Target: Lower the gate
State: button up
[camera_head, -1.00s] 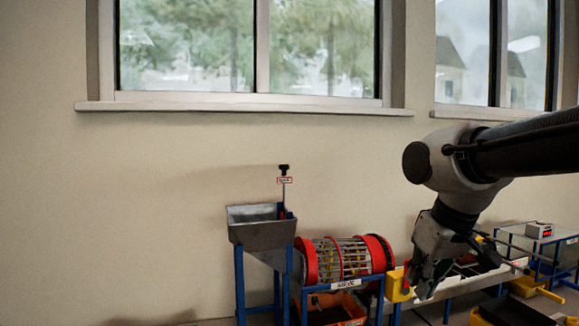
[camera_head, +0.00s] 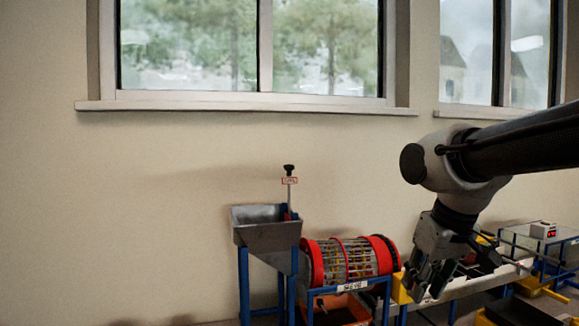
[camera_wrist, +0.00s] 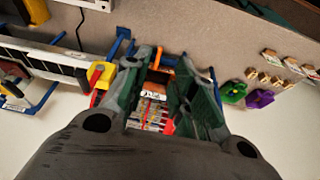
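The gate handle (camera_head: 289,170) is a black T-shaped knob on a thin upright rod with a small red-framed label (camera_head: 289,181). It stands up at the right rear of the grey metal hopper (camera_head: 267,237); the gate plate itself is not visible. My gripper (camera_head: 425,292) points down, well to the right of the handle and lower, beyond the sieve drum. In the wrist view my gripper (camera_wrist: 164,62) is open with nothing between its fingers. The handle cannot be made out in the wrist view.
A red-ringed sieve drum (camera_head: 347,260) lies between hopper and gripper, with an orange bin (camera_head: 340,311) below. A yellow block (camera_head: 401,288) sits close to my gripper. A conveyor and a display box (camera_head: 543,230) stand at the right. The wall above the hopper is clear.

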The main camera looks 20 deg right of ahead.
jog(key=shift+o, duration=1.2)
jog(key=shift+w+d+f+m+g+y, duration=0.3)
jog(key=shift+w+d+f+m+g, duration=0.3)
jog(key=shift+w+f+m, duration=0.3)
jog(key=m+t+y, duration=1)
jog(key=m+y, duration=0.2)
jog(key=m, duration=1.3)
send_near(289, 167)
jog(key=w+a, duration=0.1)
jog(key=w, duration=0.2)
jog(key=x, duration=0.8)
jog(key=shift+s, duration=0.1)
jog(key=shift+c, duration=0.3)
jog(key=shift+f, duration=0.1)
grip_shut()
